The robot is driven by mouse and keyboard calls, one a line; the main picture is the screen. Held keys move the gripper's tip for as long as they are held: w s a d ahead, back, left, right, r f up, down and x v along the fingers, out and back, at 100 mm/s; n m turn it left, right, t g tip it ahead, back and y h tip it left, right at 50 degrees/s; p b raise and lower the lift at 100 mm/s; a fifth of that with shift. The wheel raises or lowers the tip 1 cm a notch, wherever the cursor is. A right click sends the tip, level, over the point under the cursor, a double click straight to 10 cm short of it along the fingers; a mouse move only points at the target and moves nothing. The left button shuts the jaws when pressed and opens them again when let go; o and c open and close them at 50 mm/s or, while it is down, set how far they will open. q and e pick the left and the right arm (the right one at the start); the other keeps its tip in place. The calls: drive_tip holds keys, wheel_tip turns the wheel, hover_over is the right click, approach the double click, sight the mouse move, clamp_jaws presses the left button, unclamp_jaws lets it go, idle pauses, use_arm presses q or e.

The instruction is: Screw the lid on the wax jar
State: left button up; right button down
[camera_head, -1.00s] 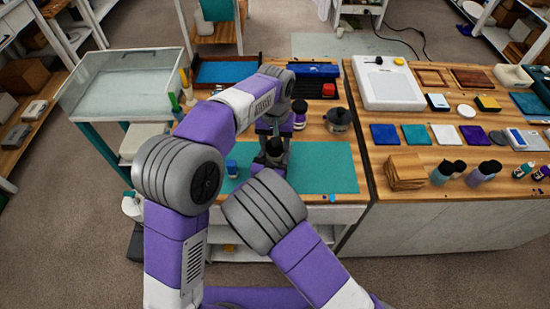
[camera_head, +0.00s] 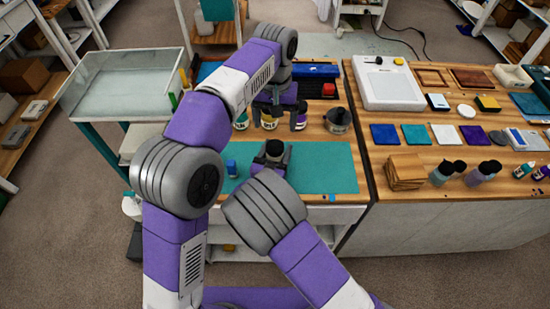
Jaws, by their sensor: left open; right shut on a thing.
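The wax jar (camera_head: 274,147) shows as a small dark-topped round thing over the teal mat (camera_head: 325,168). My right gripper (camera_head: 270,158) is shut on it, and the gripper and arm hide most of the jar's body. Whether the dark top is a lid is too small to tell. My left gripper (camera_head: 277,117) is open, behind and above the wax jar, clear of it. Its fingers point down over a row of jars at the back of the mat, with a yellow-labelled jar (camera_head: 268,122) showing between them.
A dark-lidded pot (camera_head: 338,121) stands right of the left gripper, and a small blue bottle (camera_head: 231,168) on the mat's left. The mat's right side is clear.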

use_arm(q)
drive_tip(key=shift+r, duration=1.4)
use_arm(e)
drive_tip(key=shift+c, duration=0.8)
unclamp_jaws()
drive_tip(key=v, duration=0.7)
drive_tip(key=shift+s+a+p, duration=0.1)
drive_tip(key=shift+s+p, duration=0.15)
drive_tip(key=shift+p, duration=0.05)
use_arm(q)
drive_tip(key=shift+r, duration=0.3)
